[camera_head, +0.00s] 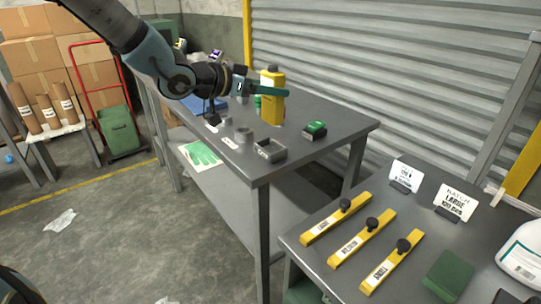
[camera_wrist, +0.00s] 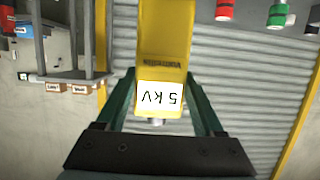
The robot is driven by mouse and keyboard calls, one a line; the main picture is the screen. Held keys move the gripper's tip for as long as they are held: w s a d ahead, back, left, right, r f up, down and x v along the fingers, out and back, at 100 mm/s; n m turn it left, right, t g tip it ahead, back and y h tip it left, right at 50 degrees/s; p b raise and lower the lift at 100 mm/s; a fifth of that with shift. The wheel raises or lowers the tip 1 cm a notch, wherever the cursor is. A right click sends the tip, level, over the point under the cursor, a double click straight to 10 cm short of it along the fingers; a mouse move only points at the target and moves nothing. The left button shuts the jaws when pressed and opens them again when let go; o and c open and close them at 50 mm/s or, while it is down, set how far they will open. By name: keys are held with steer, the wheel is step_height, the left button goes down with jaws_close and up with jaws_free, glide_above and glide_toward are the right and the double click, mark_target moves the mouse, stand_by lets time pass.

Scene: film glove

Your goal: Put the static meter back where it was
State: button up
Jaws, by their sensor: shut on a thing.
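The static meter (camera_head: 271,108) is a yellow upright block with a darker top, near the far edge of the middle grey table (camera_head: 335,122). In the wrist view the yellow meter (camera_wrist: 165,35) carries a white label reading 5 kV, upside down. My gripper (camera_head: 262,90) is shut on it, with a green finger on each side; the fingers also show in the wrist view (camera_wrist: 163,85). I cannot tell whether its base touches the table.
A sheet with a green glove print (camera_head: 200,155) lies on the lower shelf. The right-hand table holds several yellow bars with black knobs (camera_head: 365,238) and sign cards (camera_head: 455,203). A shutter (camera_head: 400,70) stands behind.

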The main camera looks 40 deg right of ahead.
mark_target(268, 123)
steer(key=shift+s+f+b, duration=0.1)
steer(key=shift+f+b, duration=0.2)
steer(key=shift+b, duration=0.15)
steer(key=shift+a+r+b, duration=0.25)
steer(key=shift+r+b, duration=0.2)
steer(key=shift+r, duration=0.15)
step_height(268, 123, down, 10)
steer(key=shift+r, duration=0.25)
steer(key=shift+f, duration=0.15)
steer(key=o, duration=1.6)
steer(key=shift+c, duration=0.2)
steer(key=shift+w+a+r, duration=0.2)
steer(key=b+v, duration=0.1)
steer(key=v, duration=1)
steer(key=shift+a, duration=0.3)
